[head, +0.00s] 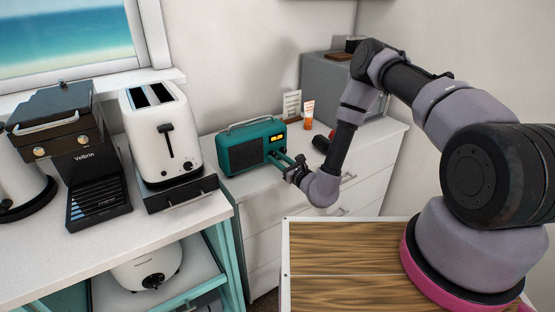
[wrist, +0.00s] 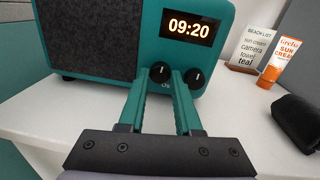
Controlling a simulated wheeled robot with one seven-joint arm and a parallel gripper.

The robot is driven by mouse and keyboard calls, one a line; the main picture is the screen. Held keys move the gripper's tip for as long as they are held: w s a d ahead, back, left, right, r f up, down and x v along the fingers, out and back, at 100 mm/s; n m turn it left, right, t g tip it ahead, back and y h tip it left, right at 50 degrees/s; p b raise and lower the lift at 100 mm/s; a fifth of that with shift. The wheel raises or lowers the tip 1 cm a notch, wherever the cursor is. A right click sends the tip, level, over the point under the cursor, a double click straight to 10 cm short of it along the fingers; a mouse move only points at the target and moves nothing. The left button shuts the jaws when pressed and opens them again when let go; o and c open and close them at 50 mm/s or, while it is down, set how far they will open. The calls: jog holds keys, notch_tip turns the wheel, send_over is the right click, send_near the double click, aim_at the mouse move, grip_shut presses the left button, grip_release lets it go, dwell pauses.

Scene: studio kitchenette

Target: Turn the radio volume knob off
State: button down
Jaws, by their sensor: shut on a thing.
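The teal radio (head: 240,148) stands on the white counter and also fills the upper wrist view (wrist: 97,85). Its clock display (wrist: 188,28) is lit and reads 09:20. Two black knobs with white pointer marks sit below the display: a left knob (wrist: 159,72) and a right knob (wrist: 197,77). My gripper (wrist: 160,78) is shut on the left knob, one teal finger on each side. Lettering under this knob is partly hidden. The right knob is just outside the right finger. In the head view my gripper (head: 276,157) reaches the radio's front from the right.
Right of the radio are a list card (wrist: 259,46), an orange-and-white sun cream tube (wrist: 281,63) and a black object (wrist: 299,118). A toaster (head: 160,130) and coffee machine (head: 75,150) stand on the left counter. A grey box (head: 330,85) is behind.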

jog(key=shift+n, duration=0.6)
jog(key=c, duration=0.9)
grip_release()
jog(key=shift+o, duration=0.2)
jog(key=v, duration=1.1)
jog(key=shift+r, duration=0.1)
